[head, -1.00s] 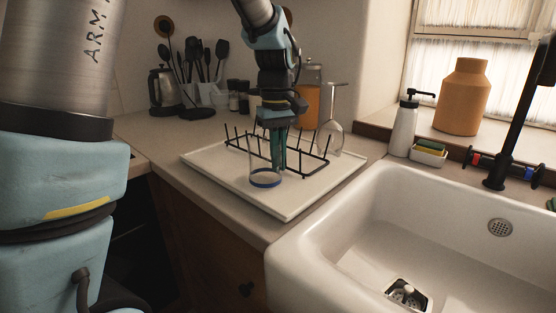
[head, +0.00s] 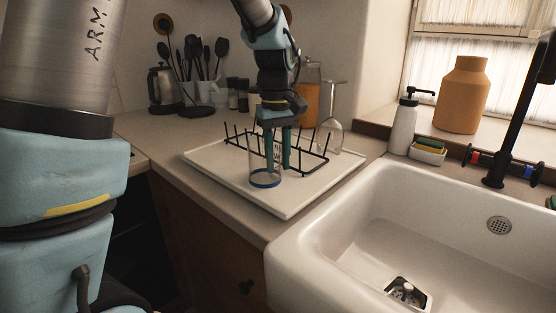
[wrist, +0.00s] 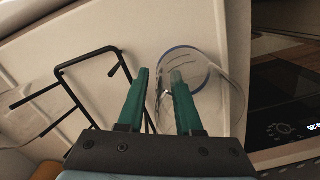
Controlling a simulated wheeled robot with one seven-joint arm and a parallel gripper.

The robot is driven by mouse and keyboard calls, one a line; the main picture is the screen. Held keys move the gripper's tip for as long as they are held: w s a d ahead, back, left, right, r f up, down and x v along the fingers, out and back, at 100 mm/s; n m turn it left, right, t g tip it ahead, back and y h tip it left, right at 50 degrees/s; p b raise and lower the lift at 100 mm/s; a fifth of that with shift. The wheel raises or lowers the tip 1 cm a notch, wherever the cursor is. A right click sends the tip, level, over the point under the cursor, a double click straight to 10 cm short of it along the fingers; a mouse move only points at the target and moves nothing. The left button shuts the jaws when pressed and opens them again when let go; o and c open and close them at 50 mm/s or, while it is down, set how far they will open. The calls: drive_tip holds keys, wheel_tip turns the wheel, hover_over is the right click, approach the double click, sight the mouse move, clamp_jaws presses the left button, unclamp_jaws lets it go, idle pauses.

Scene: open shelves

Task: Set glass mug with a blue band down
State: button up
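The clear glass mug with a blue band (head: 265,181) stands upright on the white tray (head: 290,207), in front of the black wire rack. The band is near its base. In the wrist view the mug (wrist: 222,84) is at centre right. My gripper (head: 278,166) points down at the mug, its two green fingers apart. The other finger is between mug and rack.
The black rack (head: 314,165) stands close behind the mug on the tray. An upturned wine glass (head: 330,135) is at the rack's right end. An orange-filled jar (head: 306,100) stands behind. The white sink (head: 375,207) is at right. Bare tray lies in front of the mug.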

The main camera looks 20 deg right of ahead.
drive_tip(key=r, duration=1.2)
drive_tip(key=shift+w+r, duration=0.1)
drive_tip(key=shift+w, duration=0.2)
